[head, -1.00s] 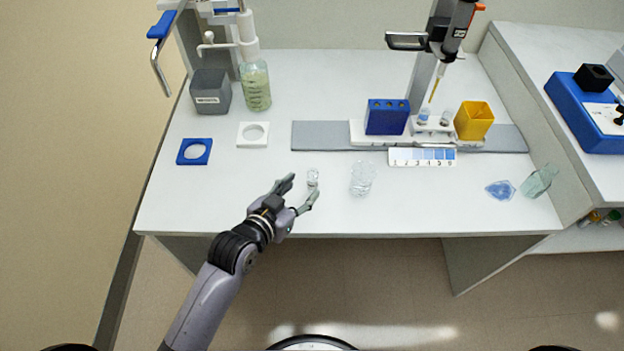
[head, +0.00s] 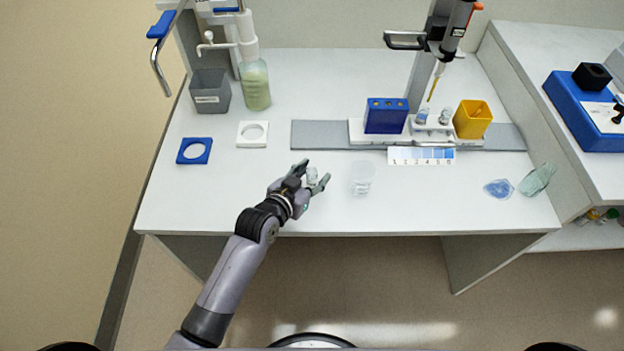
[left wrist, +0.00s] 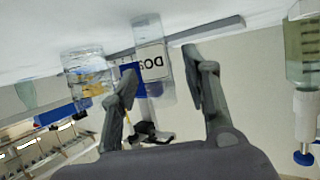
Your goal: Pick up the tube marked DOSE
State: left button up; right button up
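The small clear tube (head: 312,175) stands on the white bench near its front edge. In the left wrist view the tube (left wrist: 152,62) shows a white label with the letters "DO"; the rest of the word is out of sight. My left gripper (head: 315,171) is at the tube, with one finger on each side of it. In the left wrist view the fingers (left wrist: 158,66) are spread, with the tube showing beyond and between them and a gap at the right finger. My right gripper is in neither view.
A clear cup (head: 362,180) stands just right of the tube. Behind are a grey rail (head: 308,135), a numbered colour strip (head: 422,155), a blue block (head: 387,117) and a yellow bin (head: 473,120). The bench (head: 230,200) left of the gripper is clear.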

pick_arm(q)
jog(key=c, duration=0.7)
jog(key=shift+r, duration=0.1)
